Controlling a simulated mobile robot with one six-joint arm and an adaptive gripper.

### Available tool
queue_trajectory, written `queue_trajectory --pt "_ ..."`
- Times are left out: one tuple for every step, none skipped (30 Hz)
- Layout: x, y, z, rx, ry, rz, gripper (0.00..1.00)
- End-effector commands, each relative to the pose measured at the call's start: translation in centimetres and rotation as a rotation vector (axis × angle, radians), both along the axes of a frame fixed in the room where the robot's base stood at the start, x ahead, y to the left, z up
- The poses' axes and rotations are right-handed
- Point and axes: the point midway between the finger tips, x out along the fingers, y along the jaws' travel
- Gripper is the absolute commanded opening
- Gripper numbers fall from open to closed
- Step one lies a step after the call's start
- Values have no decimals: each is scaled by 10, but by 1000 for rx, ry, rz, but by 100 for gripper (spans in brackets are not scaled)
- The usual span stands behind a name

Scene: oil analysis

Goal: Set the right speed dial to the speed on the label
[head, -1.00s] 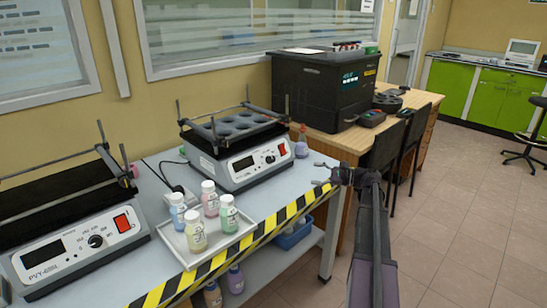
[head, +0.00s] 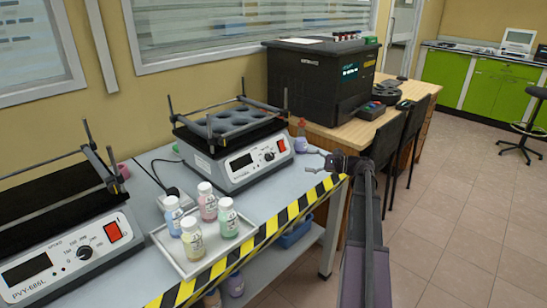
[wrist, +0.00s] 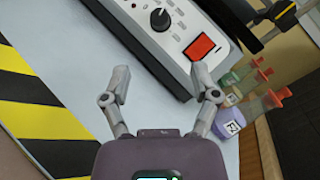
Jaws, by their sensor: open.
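A tray (head: 194,268) with several capped bottles stands in front of the right shaker. The left shaker (head: 70,255) is at lower left. Small flasks (wrist: 233,121) stand beyond the right shaker. Striped tape (head: 262,238) marks the bench edge. Floor to the right is open.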

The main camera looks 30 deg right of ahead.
Motion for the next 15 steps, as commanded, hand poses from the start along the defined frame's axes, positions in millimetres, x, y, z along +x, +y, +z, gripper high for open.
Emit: queue_trajectory --pt "1 0 0 0 0 0 78" --pt "1 1 0 0 0 0 78" --pt "2 2 0 0 0 -1 78" --pt "3 3 0 0 0 0 78" --pt "4 5 0 0 0 0 78" --pt "6 7 0 0 0 0 78" --pt "8 9 0 0 0 0 78" --pt "9 11 0 0 0 0 78" --pt "12 14 0 0 0 -1 78" --pt "14 16 0 0 0 -1 78" --pt "16 19 0 0 0 -1 78" --pt "19 24 0 0 0 0 78" --pt "22 27 0 0 0 0 78" --pt "25 30 0 0 0 0 78" --pt "28 34 0 0 0 -1 78"
